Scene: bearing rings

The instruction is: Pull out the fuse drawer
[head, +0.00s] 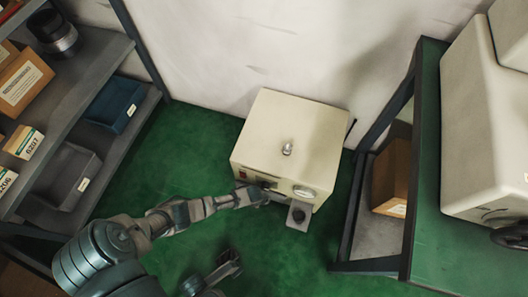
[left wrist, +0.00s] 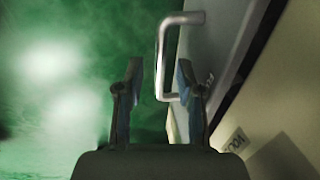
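The fuse drawer shows in the left wrist view as a grey front (left wrist: 210,45) with partly visible lettering and a silver D-shaped handle (left wrist: 162,60). It is set in a cream cabinet (head: 290,130). My left gripper (head: 262,193) is at the cabinet's front face and covers most of the drawer there. In the left wrist view its two fingers (left wrist: 160,80) are apart, with the near end of the handle showing between and beyond them; contact cannot be told. What seems to be my right gripper (head: 232,264) is low over the floor, away from the cabinet.
The cabinet has a red switch (head: 243,174), a dial (head: 304,192), a knob on top (head: 287,148) and a small grey ledge (head: 299,219) protruding below the dial. Shelving (head: 90,70) with bins stands left; a green-topped bench (head: 432,210) stands right. Green floor lies clear before the cabinet.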

